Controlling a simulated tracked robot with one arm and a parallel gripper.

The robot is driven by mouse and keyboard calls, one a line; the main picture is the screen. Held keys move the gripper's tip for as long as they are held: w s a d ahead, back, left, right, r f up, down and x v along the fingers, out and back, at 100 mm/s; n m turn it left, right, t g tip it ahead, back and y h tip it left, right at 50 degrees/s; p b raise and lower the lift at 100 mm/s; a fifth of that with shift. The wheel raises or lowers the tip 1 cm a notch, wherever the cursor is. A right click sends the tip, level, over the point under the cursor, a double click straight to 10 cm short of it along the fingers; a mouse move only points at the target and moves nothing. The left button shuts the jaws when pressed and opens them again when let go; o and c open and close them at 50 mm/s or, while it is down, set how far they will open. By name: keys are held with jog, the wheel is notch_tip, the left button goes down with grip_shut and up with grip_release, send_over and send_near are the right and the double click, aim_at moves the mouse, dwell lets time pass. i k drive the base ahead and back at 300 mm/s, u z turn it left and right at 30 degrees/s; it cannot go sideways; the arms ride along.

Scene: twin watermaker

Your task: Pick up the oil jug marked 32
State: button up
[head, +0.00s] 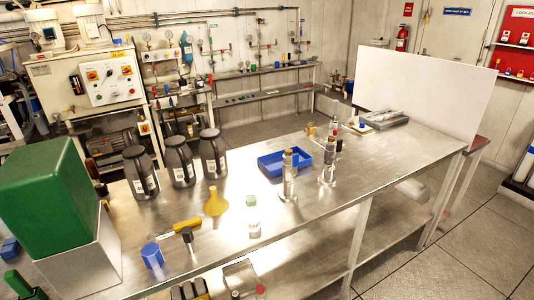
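Three dark grey jugs with black caps and white labels stand upright in a row on the left part of the steel bench: the left jug (141,167), the middle jug (179,158) and the right jug (212,150). The label marks are too small to read, so I cannot tell which one is marked 32. The jugs stand close together with narrow gaps. My gripper is not visible in the head view.
A green box (45,200) stands left of the jugs. A yellow funnel (216,202), yellow-handled tool (183,228), blue cap (152,255) and small white bottle (253,222) stand in front. A blue tray (284,162) lies right. The bench's right part has free room.

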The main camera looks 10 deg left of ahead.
aim_at(212, 152)
jog(key=z, duration=1.05)
jog(key=i, duration=2.9)
jog(key=u, duration=2.8)
jog(key=i, duration=0.9)
jog(key=u, duration=0.1)
